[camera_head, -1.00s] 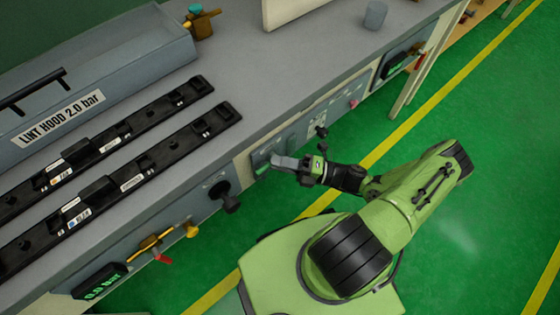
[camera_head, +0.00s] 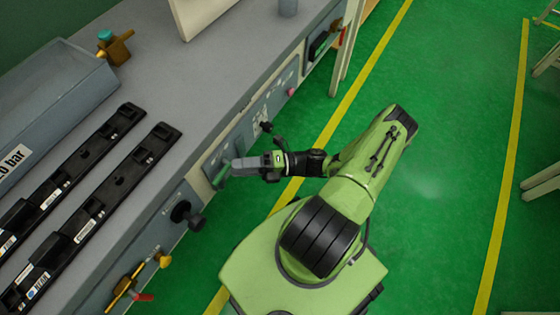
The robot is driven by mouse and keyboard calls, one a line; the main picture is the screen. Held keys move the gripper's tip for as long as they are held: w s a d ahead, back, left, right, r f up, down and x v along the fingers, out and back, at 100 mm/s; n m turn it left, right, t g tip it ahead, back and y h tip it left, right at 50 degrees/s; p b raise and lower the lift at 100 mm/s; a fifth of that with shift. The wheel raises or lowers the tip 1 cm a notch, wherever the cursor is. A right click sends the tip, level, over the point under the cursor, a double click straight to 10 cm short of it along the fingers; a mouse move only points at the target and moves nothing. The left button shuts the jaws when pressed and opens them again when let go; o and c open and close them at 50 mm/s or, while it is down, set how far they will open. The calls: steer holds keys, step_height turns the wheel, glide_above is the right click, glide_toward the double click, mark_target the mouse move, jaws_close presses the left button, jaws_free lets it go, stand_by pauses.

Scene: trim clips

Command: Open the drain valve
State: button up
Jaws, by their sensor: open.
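No readable label marks the drain valve. A green handle (camera_head: 222,174) sits on a grey panel of the bench front. My gripper (camera_head: 238,165) is open beside it, its grey fingers pointing left at the panel. They overlap the handle's edge in the picture, and I cannot tell whether they touch it. A brass valve with a teal knob (camera_head: 106,37) stands on the bench top at upper left.
A black knob (camera_head: 187,215) sticks out from the front, left of my gripper, with a yellow knob (camera_head: 163,259) below it. Small black knobs (camera_head: 266,127) sit above my gripper. Black rails (camera_head: 90,205) lie on the bench top. The green floor (camera_head: 450,150) at right is mostly open.

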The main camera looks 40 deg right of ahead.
steer(key=v, duration=1.3)
steer(key=shift+s+d, duration=0.25)
steer(key=shift+d, duration=0.05)
steer(key=w+a+r+n+g+h, duration=0.2)
steer(key=a+r+n+g+h, duration=0.2)
steer(key=r+n+g+h, duration=0.55)
steer(key=w+a+r+n+g+h, duration=0.25)
steer(key=r+n, duration=0.45)
steer(key=n, duration=0.8)
steer(key=s+a+r+n+t+h, duration=0.2)
steer(key=s+a+r+n+t, duration=0.3)
steer(key=n, duration=0.3)
steer(key=s+a+r+n+t+h, duration=0.2)
steer(key=s+r+n+t+h, duration=0.15)
steer(key=r+n, duration=0.5)
step_height(320, 180, up, 14)
steer(key=g+p, duration=0.1)
steer(key=p, duration=1.3)
steer(key=shift+s+f+p, duration=0.15)
steer(key=shift+s+p, duration=0.1)
steer(key=shift+p, duration=0.05)
